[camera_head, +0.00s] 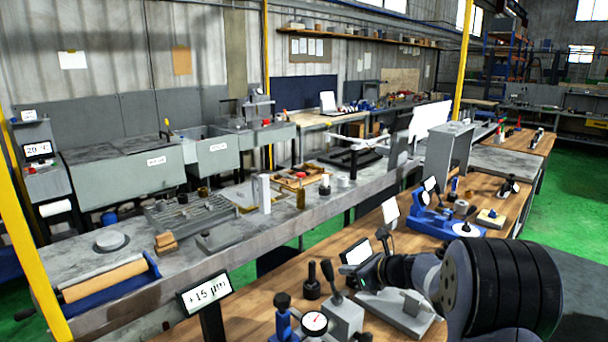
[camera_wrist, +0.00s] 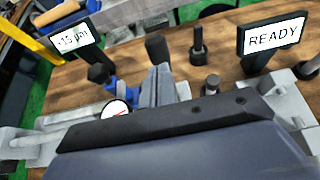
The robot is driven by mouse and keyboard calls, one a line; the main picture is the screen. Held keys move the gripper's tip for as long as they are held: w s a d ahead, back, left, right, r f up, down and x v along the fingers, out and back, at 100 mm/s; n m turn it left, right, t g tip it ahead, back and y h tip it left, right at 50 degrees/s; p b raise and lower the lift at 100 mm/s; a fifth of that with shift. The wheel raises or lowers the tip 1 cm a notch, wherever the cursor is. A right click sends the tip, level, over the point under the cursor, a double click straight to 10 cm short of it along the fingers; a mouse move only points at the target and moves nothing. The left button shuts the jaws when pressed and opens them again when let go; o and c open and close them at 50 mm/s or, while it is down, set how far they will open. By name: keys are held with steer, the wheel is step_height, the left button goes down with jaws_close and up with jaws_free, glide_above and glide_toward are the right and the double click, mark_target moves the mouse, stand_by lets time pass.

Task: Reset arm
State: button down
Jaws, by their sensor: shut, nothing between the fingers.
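My gripper (camera_head: 372,272) shows in the head view at the end of my arm, which comes in from the right. It is shut and empty. It is above the wooden bench, in front of the small screen (camera_head: 357,252) and right of the black-handled lever (camera_head: 331,274). In the wrist view, a large grey-blue body with a black edge fills the bottom and hides part of the bench; I cannot make out the fingertips there. Beyond it are the lever (camera_wrist: 157,48) and the screen reading READY (camera_wrist: 272,35).
A black post (camera_head: 312,281) is close left of the lever. A blue fixture (camera_head: 445,219) stands farther back. A yellow post (camera_head: 28,250) is at far left.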

steer(key=shift+s+d+f+b, duration=0.45)
steer(key=shift+s+d+f, duration=0.45)
steer(key=shift+s+d, duration=0.2)
steer(key=shift+r, duration=0.1)
